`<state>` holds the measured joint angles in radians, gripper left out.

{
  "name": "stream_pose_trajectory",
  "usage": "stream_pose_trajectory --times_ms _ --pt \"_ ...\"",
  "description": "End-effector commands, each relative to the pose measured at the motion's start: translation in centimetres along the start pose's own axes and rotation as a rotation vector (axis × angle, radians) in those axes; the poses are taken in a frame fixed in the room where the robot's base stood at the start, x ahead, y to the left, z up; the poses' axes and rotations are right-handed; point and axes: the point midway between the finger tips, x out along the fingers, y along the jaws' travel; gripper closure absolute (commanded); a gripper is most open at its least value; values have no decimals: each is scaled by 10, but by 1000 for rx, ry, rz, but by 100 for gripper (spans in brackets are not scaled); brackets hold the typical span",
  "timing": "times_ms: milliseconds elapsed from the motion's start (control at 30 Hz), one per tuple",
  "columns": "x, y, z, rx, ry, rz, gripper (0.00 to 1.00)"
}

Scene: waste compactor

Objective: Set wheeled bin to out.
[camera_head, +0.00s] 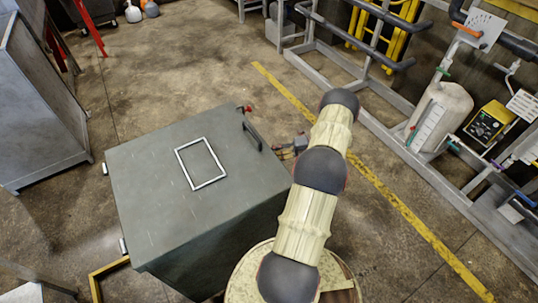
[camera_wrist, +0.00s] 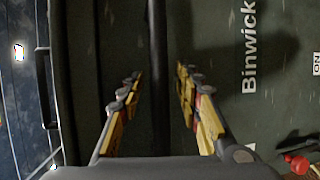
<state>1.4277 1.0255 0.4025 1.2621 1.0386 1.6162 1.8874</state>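A grey-green box-shaped unit (camera_head: 150,205) with a white rectangle outline on its top stands in the head view. In the wrist view, a dark green face carries white lettering starting "Binwick" (camera_wrist: 250,50). I take this face to be the wheeled bin, but its edges and wheels do not show. A dark bar (camera_wrist: 157,40) crosses in front of it. My gripper (camera_wrist: 158,84) is open, with its yellow-sided fingers apart on either side of the bar. No firm contact shows. In the head view, my gripper (camera_head: 288,149) is mostly hidden behind my arm.
A black handle (camera_head: 252,136) and a red knob (camera_head: 248,109) sit at the unit's right top edge. A grey cabinet (camera_head: 42,110) stands left. Metal pipe framing (camera_head: 345,62) runs along the right, beyond a yellow floor line (camera_head: 400,207). Open floor lies behind the unit.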

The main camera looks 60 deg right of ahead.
Motion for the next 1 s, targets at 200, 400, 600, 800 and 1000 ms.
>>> stream_pose_trajectory --times_ms 200,400,600,800,1000 --pt "-27 0 1 -2 -4 -1 65" --pt "-69 -1 0 -1 -4 -2 65" --pt "-102 -1 0 -1 -2 -1 65" --pt "-118 -1 0 0 -1 0 65" --pt "-119 -1 0 1 0 0 65"
